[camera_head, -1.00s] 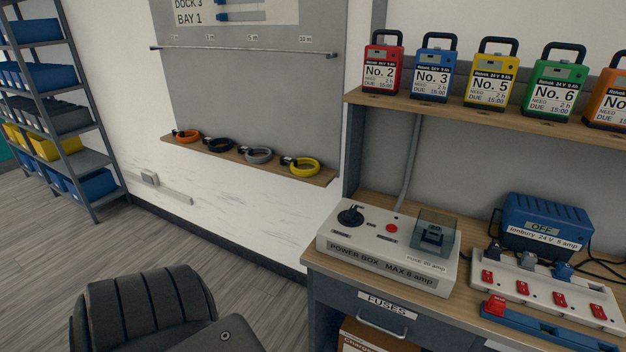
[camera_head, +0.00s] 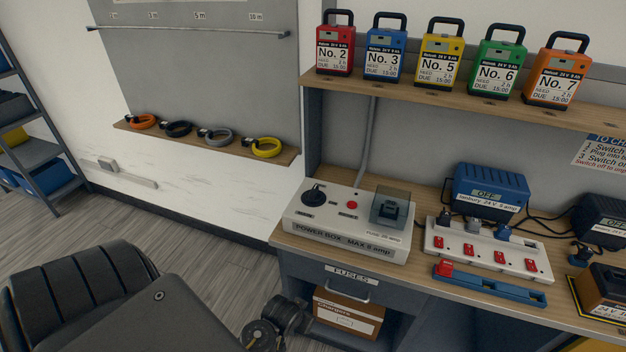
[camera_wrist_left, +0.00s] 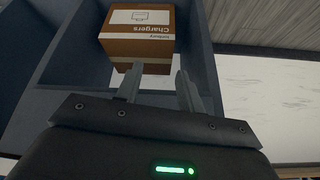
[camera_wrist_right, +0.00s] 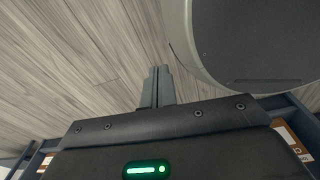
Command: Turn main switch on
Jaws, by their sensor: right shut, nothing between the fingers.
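The power box (camera_head: 345,241) is a pale box on the bench, labelled "POWER BOX MAX 8 amp". On its top are a black rotary knob (camera_head: 315,194) at the left, a red button (camera_head: 352,205) in the middle and a clear-lidded fuse holder (camera_head: 390,208) at the right. The knob's marked setting is too small to read. My left gripper (camera_wrist_left: 155,72) is open and empty, with the Chargers carton (camera_wrist_left: 140,35) beyond its fingers in the left wrist view. My right gripper (camera_wrist_right: 158,72) is shut and empty above the wooden floor. Neither gripper touches the box.
A shelf (camera_head: 440,92) with several coloured batteries is above the bench. Right of the box are a power strip (camera_head: 480,262) with red switches and a blue charger (camera_head: 490,190) reading OFF. A drawer labelled FUSES (camera_head: 347,280) is below.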

